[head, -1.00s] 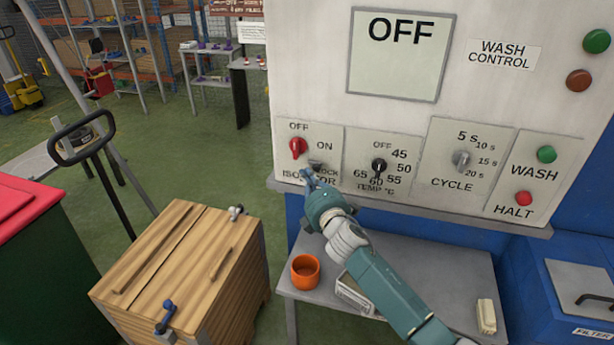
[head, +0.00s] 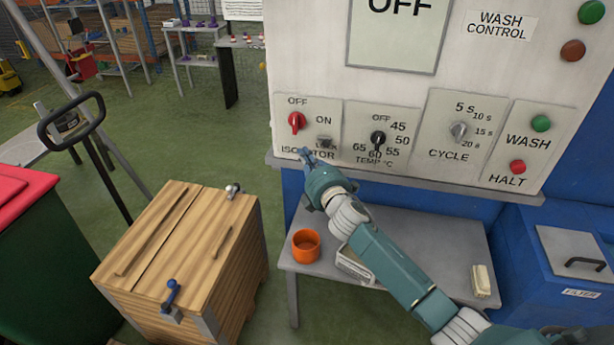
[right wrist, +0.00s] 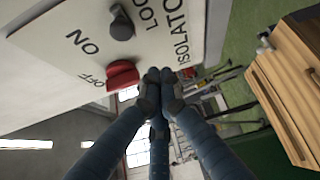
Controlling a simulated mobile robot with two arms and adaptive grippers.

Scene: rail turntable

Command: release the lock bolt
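The lock bolt (head: 324,143) is a small dark grey knob on the isolator plate (head: 335,110), right of and below the red isolator knob (head: 296,122). In the right wrist view the bolt (right wrist: 121,24) stands beside the word LOCK, and the red knob (right wrist: 122,75) is close to the fingertips. My right gripper (head: 306,154) is in front of the plate's lower edge, over part of the ISOLATOR label. In the wrist view its three fingers (right wrist: 160,76) meet at the tips with nothing seen between them. The fingertips are apart from the bolt. My left gripper is out of view.
The wash control panel has a temperature dial (head: 378,139), a cycle dial (head: 459,131) and wash and halt buttons. Below are a grey table (head: 430,240) with an orange cup (head: 306,246), and a wooden crate (head: 190,255) at left.

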